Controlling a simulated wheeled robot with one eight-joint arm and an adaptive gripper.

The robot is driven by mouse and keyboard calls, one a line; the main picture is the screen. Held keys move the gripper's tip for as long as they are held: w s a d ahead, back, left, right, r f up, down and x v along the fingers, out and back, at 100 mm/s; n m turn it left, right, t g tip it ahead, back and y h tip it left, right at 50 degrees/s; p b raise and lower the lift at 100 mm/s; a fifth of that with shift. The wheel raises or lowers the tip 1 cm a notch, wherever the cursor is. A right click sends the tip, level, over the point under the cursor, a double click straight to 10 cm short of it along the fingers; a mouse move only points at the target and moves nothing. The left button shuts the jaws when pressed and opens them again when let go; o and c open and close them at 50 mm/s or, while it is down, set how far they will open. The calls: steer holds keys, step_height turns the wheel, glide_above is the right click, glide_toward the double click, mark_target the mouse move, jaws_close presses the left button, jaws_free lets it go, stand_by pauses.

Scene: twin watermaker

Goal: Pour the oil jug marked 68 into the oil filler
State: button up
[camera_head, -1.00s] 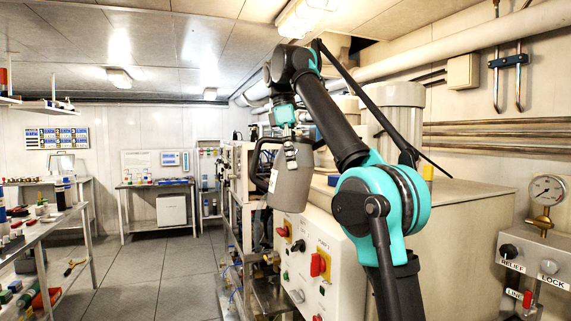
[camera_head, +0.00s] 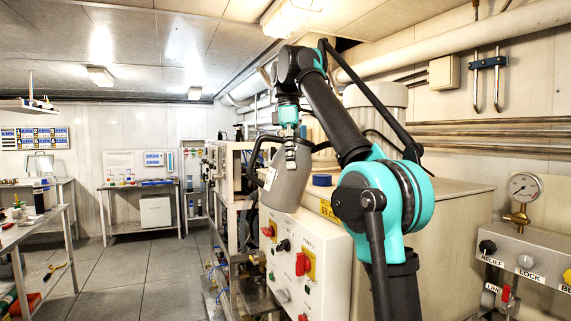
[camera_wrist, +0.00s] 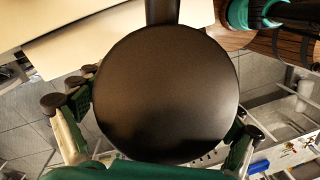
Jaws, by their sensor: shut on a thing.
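A grey jug (camera_head: 287,182) with a black handle hangs from my gripper (camera_head: 291,155) in the head view, slightly tilted. The number on its pale label is too small to read. In the wrist view, a large dark round surface of the jug (camera_wrist: 165,95) fills the middle, between the green-padded fingers of my gripper (camera_wrist: 155,118). A blue round cap (camera_head: 322,180) sits on the beige cabinet just right of the jug, with a partly hidden yellow label (camera_head: 329,210) below it. I cannot tell whether this is the oil filler.
A white control panel (camera_head: 318,262) with red switches stands below the jug. The beige cabinet (camera_head: 450,215) extends right, towards a pressure gauge (camera_head: 523,187). A workbench (camera_head: 40,225) stands at the left. The grey floor (camera_head: 150,270) between is largely clear.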

mark_target(310, 167)
steer(key=shift+w+d+f+y, duration=0.15)
steer(key=shift+d+y, duration=0.25)
steer(key=shift+d, duration=0.95)
steer(key=shift+w+d+f+y, duration=0.1)
steer(key=shift+d+f+y, duration=0.2)
steer(key=shift+d, duration=0.25)
steer(key=shift+w+d+f+y, duration=0.1)
steer(key=shift+d+f+y, duration=0.05)
steer(key=shift+d+y, duration=0.35)
